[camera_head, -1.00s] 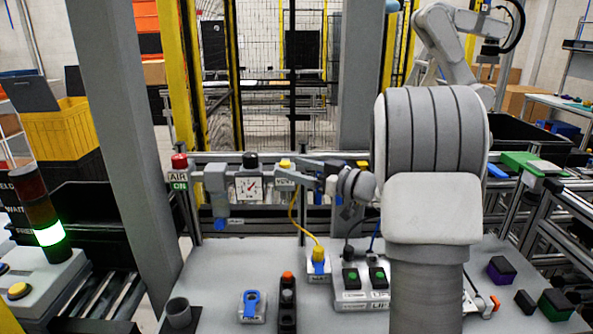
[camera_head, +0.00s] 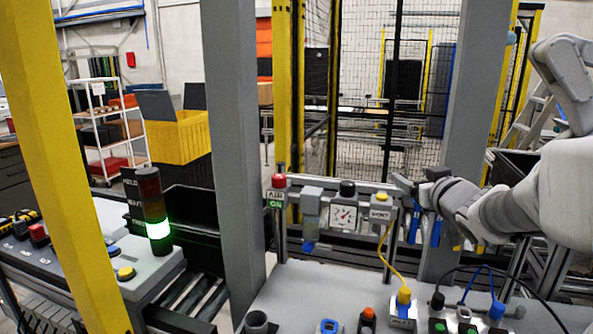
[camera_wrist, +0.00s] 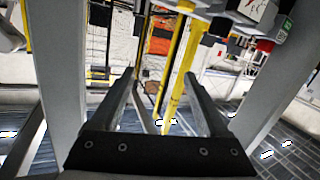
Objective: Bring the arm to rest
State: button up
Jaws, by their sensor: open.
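My gripper (camera_head: 408,186) is in the right half of the head view, beside the VENT post of the rear rail. My pale arm (camera_head: 560,195) reaches it from the right edge. In the wrist view my gripper (camera_wrist: 159,82) shows two dark fingers spread apart with nothing between them. Beyond them are yellow posts and mesh fencing, with the floor below. The gripper hangs in free air, apart from the bench top as far as I can tell.
A pressure gauge (camera_head: 343,217) and a VENT sign (camera_head: 381,213) stand on the rear rail close left of the gripper. A yellow cable plug (camera_head: 404,297) is on the bench. A grey column (camera_head: 232,150) and a lit signal tower (camera_head: 155,212) stand left.

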jog(key=s+a+f+g, duration=0.3)
jog(key=s, duration=0.7)
jog(key=s+a+f+m+g, duration=0.1)
jog(key=s+a+f+g, duration=0.3)
jog(key=s, duration=0.7)
jog(key=s+a+f+m+g, duration=0.1)
jog(key=s+a+f+g, duration=0.3)
jog(key=s, duration=0.7)
jog(key=shift+s+a+f+h, duration=0.2)
jog(key=shift+s+f+h, duration=0.05)
jog(key=shift+h, duration=0.15)
